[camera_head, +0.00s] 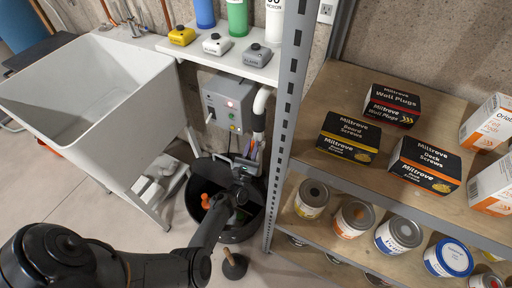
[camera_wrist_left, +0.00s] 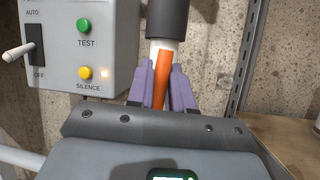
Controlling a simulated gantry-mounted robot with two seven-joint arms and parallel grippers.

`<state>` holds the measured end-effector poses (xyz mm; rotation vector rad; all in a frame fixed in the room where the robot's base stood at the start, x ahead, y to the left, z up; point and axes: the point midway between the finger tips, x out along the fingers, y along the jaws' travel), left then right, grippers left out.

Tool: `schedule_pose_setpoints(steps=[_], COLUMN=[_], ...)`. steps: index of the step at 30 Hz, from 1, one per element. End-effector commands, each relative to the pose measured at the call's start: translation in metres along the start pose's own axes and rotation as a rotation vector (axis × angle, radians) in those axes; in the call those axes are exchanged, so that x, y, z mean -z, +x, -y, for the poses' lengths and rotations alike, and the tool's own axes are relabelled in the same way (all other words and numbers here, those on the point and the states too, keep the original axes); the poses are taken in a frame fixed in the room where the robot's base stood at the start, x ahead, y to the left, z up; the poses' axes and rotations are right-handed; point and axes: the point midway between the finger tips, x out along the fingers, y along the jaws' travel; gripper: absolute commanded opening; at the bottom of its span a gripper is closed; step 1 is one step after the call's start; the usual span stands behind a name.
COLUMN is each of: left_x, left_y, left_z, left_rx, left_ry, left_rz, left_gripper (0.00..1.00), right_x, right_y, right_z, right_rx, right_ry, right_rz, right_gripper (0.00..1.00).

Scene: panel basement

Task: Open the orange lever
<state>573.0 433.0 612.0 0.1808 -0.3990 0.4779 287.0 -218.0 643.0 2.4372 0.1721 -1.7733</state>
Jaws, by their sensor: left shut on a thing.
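The orange lever (camera_wrist_left: 161,77) stands nearly upright in the left wrist view, below a dark pipe sleeve (camera_wrist_left: 167,18) and in front of a pale pipe part. My left gripper (camera_wrist_left: 169,88) has its purple fingers on both sides of the lever and is shut on it. The fingers hide the lever's lower part. In the head view my left gripper (camera_head: 246,163) is at the pipe beneath the grey control box, above the black basin. My right gripper is not in view.
The control box (camera_head: 229,102) with switch and buttons is close left of the gripper. A metal shelf post (camera_head: 287,130) rises close on the right. The black basin (camera_head: 196,206) lies below, and a white sink (camera_head: 95,90) stands left. A plunger (camera_head: 234,264) stands on the floor.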

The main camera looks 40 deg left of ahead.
Motion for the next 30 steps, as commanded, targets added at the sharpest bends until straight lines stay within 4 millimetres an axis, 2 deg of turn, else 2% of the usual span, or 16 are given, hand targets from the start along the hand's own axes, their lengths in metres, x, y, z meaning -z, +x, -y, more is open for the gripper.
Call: schedule_pose_setpoints(steps=[9,22,23,24,27,30], left_x=[0.0008,0.0024,0.0025,0.0025,0.0022,0.0018], left_y=[0.0009,0.0001,0.0000,0.0000,0.0003,0.0005], left_z=[-0.0048,-0.0059,-0.0060,-0.0060,-0.0059,-0.0058], left_rx=[-0.034,-0.038,-0.038,-0.038,-0.038,-0.038], left_ry=[-0.078,-0.083,-0.083,-0.083,-0.083,-0.083], left_rz=[-0.018,-0.022,-0.023,-0.023,-0.022,-0.021], left_gripper=[0.00,0.00,0.22,0.28,0.41,0.41], right_x=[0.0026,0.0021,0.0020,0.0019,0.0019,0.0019], right_y=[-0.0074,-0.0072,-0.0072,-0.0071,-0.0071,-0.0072], right_z=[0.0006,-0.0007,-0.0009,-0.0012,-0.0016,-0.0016], right_rx=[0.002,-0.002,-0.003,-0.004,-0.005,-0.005], right_ry=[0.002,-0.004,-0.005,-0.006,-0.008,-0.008], right_rz=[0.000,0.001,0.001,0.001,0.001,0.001], right_gripper=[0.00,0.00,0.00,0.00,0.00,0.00])
